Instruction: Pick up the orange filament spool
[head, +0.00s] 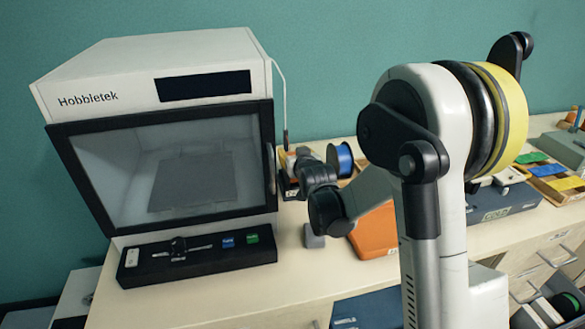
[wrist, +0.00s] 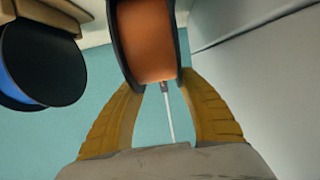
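The orange filament spool (wrist: 148,42) has dark flanges and shows at the top of the wrist view, cut off by the frame edge. My gripper (wrist: 161,82) has two yellow ridged fingers that lean inward, one toward each flange of this spool. Their tips meet or pass behind the flanges in the picture. I cannot tell if they press on it. In the head view my gripper (head: 303,160) is small and dark beside the printer, and I cannot make out the orange spool there.
A blue spool (head: 340,160) stands close right of my gripper; it also shows in the wrist view (wrist: 38,66). The white Hobbletek printer (head: 160,58) stands close left, with a thin white cable at its side. An orange case (head: 375,232) lies on the counter in front.

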